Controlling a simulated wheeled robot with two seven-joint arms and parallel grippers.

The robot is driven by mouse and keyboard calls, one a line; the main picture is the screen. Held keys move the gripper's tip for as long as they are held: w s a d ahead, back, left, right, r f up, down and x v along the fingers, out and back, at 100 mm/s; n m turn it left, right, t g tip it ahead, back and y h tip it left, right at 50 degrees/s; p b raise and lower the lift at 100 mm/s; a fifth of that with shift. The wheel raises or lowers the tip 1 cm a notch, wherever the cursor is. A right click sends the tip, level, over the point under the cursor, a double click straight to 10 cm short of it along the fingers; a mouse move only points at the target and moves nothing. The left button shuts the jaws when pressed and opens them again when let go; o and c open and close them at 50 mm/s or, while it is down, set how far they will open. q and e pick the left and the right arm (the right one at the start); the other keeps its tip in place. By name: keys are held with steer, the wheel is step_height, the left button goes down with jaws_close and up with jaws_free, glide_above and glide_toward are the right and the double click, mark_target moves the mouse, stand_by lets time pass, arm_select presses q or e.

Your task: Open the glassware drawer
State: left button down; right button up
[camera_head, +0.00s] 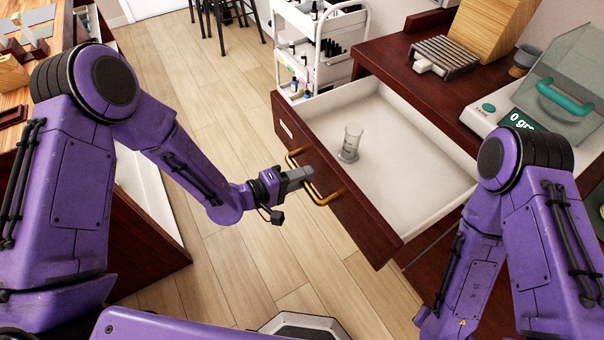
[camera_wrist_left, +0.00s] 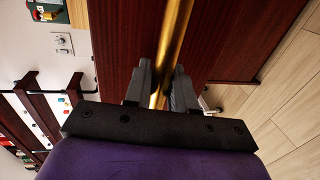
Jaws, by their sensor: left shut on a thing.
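The glassware drawer (camera_head: 376,222) is pulled well out of its dark wood cabinet, with its white interior showing. A clear glass beaker (camera_head: 351,142) stands upright inside it, near the front panel. The brass handle (camera_head: 322,193) is on the drawer's front. My left gripper (camera_head: 304,178) is at the handle, shut on its bar. In the left wrist view the brass bar (camera_wrist_left: 172,45) runs between the two dark fingers (camera_wrist_left: 160,85). My right arm is at the right of the head view; its gripper is out of sight.
A digital scale (camera_head: 530,125) and a metal rack (camera_head: 446,55) stand on the cabinet top. A white cart (camera_head: 318,50) with small bottles is behind the drawer. Another wooden counter (camera_head: 150,255) is at the left. Wooden floor (camera_head: 225,120) lies clear between them.

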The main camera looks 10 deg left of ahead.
arm_select(q)
steer(key=shift+w, duration=0.1)
steer(key=c, duration=1.1)
jaws_free()
steer(key=shift+a, duration=0.1)
steer(key=b+v, duration=0.1)
steer(key=v, duration=0.9)
steer(key=shift+a, duration=0.2)
